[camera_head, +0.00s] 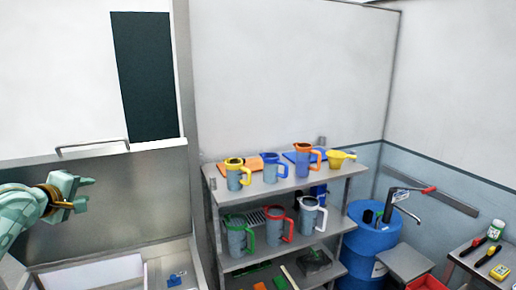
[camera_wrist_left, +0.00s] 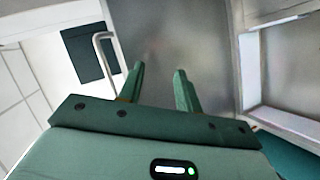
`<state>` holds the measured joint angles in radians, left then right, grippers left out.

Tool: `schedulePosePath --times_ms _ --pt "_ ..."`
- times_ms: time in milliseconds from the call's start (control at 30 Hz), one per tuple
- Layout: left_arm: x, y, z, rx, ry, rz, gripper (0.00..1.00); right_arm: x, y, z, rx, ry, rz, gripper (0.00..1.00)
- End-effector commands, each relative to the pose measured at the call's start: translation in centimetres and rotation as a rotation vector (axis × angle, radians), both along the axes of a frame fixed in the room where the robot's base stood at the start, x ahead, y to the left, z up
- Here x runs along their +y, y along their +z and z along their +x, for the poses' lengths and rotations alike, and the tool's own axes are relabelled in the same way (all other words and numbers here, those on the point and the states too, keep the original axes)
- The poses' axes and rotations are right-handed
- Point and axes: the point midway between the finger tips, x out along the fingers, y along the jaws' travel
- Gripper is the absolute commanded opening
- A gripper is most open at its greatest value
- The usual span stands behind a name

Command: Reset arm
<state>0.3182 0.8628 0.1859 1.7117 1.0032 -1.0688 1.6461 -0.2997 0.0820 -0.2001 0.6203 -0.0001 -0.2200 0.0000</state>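My left gripper (camera_head: 84,193) is at the left of the head view, in front of a grey metal panel. In the left wrist view its two green fingers (camera_wrist_left: 157,80) stand apart with nothing between them, so it is open and empty. The grey panel (camera_head: 130,200) with a bar handle (camera_head: 92,146) rises behind the gripper. The handle also shows in the left wrist view (camera_wrist_left: 103,55), left of the fingers and apart from them. My right gripper is in neither view.
A grey shelf (camera_head: 285,187) holds several jugs, including a yellow-rimmed jug (camera_head: 237,174). Right of it stand a blue drum (camera_head: 368,245) with a pump and a side table (camera_head: 480,258) with small items. A white tray (camera_head: 95,272) lies below the panel, near a blue item (camera_head: 175,280).

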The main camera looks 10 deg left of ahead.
Motion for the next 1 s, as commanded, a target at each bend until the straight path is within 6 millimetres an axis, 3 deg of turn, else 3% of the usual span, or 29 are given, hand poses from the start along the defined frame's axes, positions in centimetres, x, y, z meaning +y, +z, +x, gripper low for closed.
schedulePosePath --times_ms 33,100,200,300,500,667,800,1000 --pt "-2.7 -4.3 -0.6 0.085 -0.064 0.125 0.34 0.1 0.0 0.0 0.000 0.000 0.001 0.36" --pt "-6.1 -9.6 -2.2 0.200 -0.169 0.342 0.34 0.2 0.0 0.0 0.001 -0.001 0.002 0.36" --pt "-11.1 -16.2 -5.8 0.347 -0.340 0.650 0.34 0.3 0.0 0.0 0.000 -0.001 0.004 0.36" --pt "-15.2 -20.6 -10.0 0.461 -0.502 0.920 0.34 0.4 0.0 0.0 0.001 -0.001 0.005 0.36" --pt "-20.5 -24.4 -17.8 0.623 -0.758 1.314 0.34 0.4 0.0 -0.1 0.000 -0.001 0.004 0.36" --pt "-22.9 -24.8 -23.7 0.749 -0.934 1.557 0.34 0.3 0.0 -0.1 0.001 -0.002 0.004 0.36" --pt "-23.9 -24.0 -28.5 0.875 -1.080 1.725 0.34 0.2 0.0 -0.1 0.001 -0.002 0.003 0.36" --pt "-24.9 -32.5 -27.3 0.852 -1.152 1.677 0.34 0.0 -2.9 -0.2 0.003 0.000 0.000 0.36"
